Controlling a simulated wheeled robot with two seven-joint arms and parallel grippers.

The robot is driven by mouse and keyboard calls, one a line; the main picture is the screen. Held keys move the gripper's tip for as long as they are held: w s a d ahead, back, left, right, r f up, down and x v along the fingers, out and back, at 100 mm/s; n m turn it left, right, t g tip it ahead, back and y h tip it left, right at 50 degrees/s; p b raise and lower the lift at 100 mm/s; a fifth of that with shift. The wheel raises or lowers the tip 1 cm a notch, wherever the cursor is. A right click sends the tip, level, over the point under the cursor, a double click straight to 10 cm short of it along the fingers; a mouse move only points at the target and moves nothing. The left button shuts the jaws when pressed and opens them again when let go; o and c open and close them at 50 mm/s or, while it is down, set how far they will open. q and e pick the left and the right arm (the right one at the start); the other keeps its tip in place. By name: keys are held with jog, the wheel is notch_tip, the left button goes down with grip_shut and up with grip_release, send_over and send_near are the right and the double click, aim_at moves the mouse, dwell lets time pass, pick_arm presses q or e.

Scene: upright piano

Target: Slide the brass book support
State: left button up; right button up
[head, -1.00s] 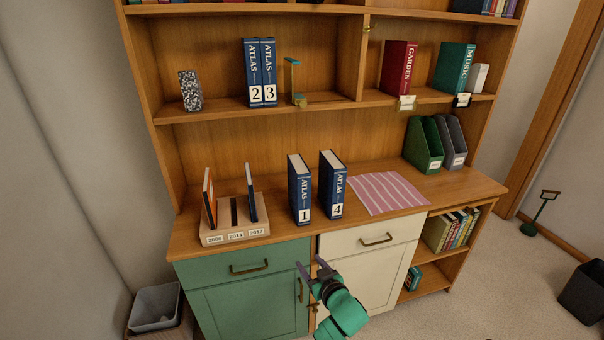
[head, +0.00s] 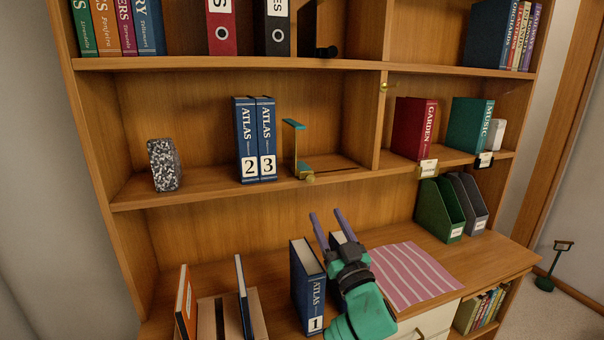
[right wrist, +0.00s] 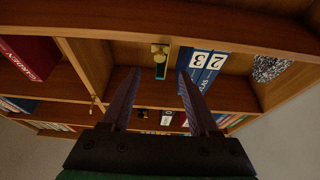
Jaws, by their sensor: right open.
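The brass book support (head: 297,150) stands upright on the middle shelf, a little to the right of the blue Atlas 2 (head: 246,142) and Atlas 3 (head: 266,140), with a gap between. It has a teal top and a brass knob at the shelf's front edge. A dark slot runs in the shelf to its right. My right gripper (head: 327,214) is open and empty, below and in front of the support. In the right wrist view, the support (right wrist: 160,62) shows upside down beyond the spread fingers. My left gripper is out of view.
Atlas 1 (head: 307,285) stands on the counter; another blue book beside it is mostly hidden by my right gripper. A speckled block (head: 163,165) stands at the shelf's left. A divider (head: 379,120) bounds the bay at right. A striped cloth (head: 415,275) lies on the counter.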

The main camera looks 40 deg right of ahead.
aim_at(311, 180)
jog(key=p+x, duration=0.1)
jog(key=x, duration=0.2)
jog(key=r+p+x, duration=0.1)
jog(key=x, duration=0.2)
jog(key=p+x, duration=0.1)
jog(key=x, duration=0.2)
jog(key=shift+s+a+r, duration=0.1)
jog(key=shift+s+r, duration=0.2)
jog(key=shift+s, duration=0.1)
jog(key=x, duration=0.1)
jog(key=p+x, duration=0.1)
jog(key=x, duration=0.1)
jog(key=shift+w+f, duration=0.15)
jog(key=shift+w, duration=0.2)
jog(key=shift+w+d+r, duration=0.2)
jog(key=shift+w, duration=0.1)
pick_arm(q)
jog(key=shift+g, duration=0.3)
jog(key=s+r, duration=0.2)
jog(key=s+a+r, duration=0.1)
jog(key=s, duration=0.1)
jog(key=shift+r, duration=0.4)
pick_arm(e)
grip_shut()
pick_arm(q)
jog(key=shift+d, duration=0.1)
pick_arm(e)
jog(key=shift+f, duration=0.1)
